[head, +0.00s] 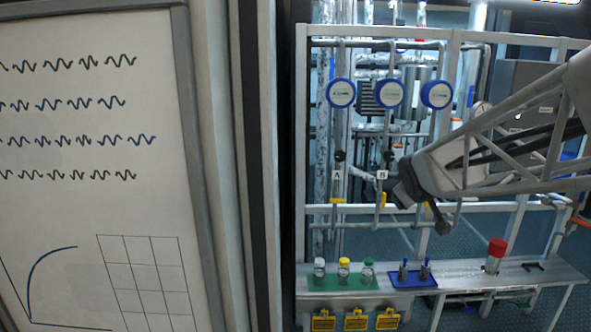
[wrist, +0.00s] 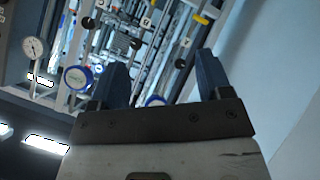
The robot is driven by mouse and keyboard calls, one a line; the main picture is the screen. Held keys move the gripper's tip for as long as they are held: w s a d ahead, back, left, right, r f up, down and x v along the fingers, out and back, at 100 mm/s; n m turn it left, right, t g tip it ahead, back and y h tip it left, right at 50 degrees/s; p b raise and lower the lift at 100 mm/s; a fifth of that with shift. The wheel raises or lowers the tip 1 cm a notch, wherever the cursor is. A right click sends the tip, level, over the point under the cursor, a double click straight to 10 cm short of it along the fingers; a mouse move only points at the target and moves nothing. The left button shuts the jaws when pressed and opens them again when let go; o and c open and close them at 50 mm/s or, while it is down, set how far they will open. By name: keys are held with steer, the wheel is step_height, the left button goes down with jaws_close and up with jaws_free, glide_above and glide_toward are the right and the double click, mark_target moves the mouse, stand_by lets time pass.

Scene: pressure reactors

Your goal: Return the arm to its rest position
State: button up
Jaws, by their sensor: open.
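My arm (head: 510,135) reaches in from the right in the head view, in front of the reactor frame. My gripper (wrist: 163,75) is open in the wrist view, its two dark blue fingers well apart with nothing held between them. In the head view the arm's end is in front of the pipes, above the bench and beside the label B; the finger gap is not clear there.
A metal bench (head: 460,278) carries a green mat (head: 330,282) with several capped bottles, a blue mat (head: 412,281) with two small blue-topped items, and a red-capped vessel (head: 495,254). Blue round gauges (head: 390,93) hang above. A whiteboard (head: 90,220) stands left.

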steer(key=s+a+f+m+g, duration=0.2)
steer(key=s+a+f, duration=0.1)
steer(key=s, duration=0.8)
steer(key=s+a+f+m+g+y, duration=0.1)
steer(key=s+a+f+m+g, duration=0.1)
steer(key=s, duration=0.9)
steer(key=s+a+f+m+g+y, duration=0.1)
steer(key=s+a+f+g, duration=0.2)
steer(key=s, duration=0.8)
steer(key=shift+s+a+f+m+g, duration=0.25)
steer(key=shift+a+f+m+g, duration=0.25)
steer(key=shift+f, duration=0.35)
